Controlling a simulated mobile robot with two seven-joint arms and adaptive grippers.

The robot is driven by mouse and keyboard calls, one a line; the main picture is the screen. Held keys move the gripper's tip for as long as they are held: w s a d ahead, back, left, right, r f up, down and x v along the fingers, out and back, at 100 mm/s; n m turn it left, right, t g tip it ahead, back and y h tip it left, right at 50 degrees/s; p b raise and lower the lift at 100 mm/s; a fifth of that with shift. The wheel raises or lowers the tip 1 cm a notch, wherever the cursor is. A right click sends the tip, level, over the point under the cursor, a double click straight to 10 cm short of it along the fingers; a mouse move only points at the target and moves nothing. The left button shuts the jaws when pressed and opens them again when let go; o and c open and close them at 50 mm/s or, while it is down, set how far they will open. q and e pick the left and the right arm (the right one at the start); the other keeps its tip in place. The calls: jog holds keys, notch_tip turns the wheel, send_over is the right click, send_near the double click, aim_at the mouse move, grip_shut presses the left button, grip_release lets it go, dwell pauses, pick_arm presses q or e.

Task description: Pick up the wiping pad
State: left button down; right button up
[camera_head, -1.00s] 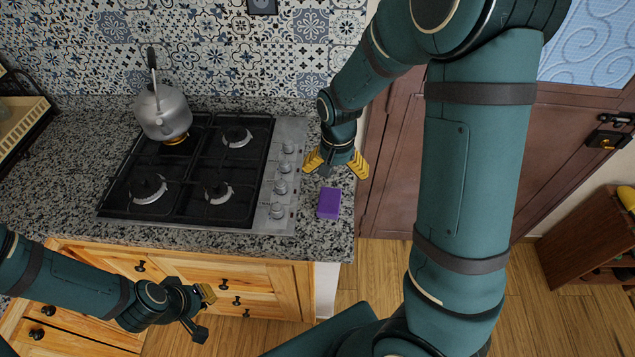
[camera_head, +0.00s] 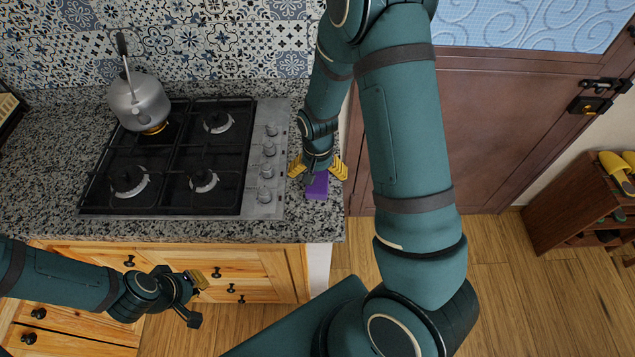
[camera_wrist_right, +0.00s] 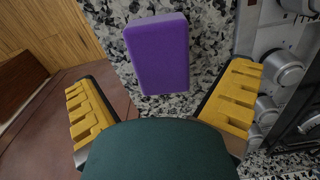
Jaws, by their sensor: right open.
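The wiping pad (camera_head: 317,187) is a small purple block on the granite counter, right of the stove. The right wrist view shows it (camera_wrist_right: 160,54) whole, ahead of and between my spread yellow fingers. My right gripper (camera_head: 317,170) is open and empty above the pad, its fingers to either side of the pad's far end. In the head view the gripper hides part of the pad. The right gripper also shows in the wrist view (camera_wrist_right: 163,108). My left gripper (camera_head: 198,299) is over the floor in front of the drawers, with its fingers apart and nothing between them.
The gas stove (camera_head: 165,160) with its row of knobs lies left of the pad. A metal kettle (camera_head: 140,103) stands on its back left burner. The counter (camera_head: 300,232) ends just right of the pad, near a brown door (camera_head: 490,130). A shoe rack (camera_head: 575,205) stands far right.

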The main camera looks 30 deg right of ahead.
aim_at(317, 180)
jog(key=shift+w+f, duration=0.1)
jog(key=shift+f, duration=1.4)
jog(key=c, duration=1.1)
jog(key=shift+o, duration=0.2)
notch_tip(317, 180, up, 10)
jog(key=shift+r+p, duration=0.1)
jog(key=shift+p, duration=0.2)
jog(key=shift+o, duration=1)
jog(key=shift+c, duration=1.4)
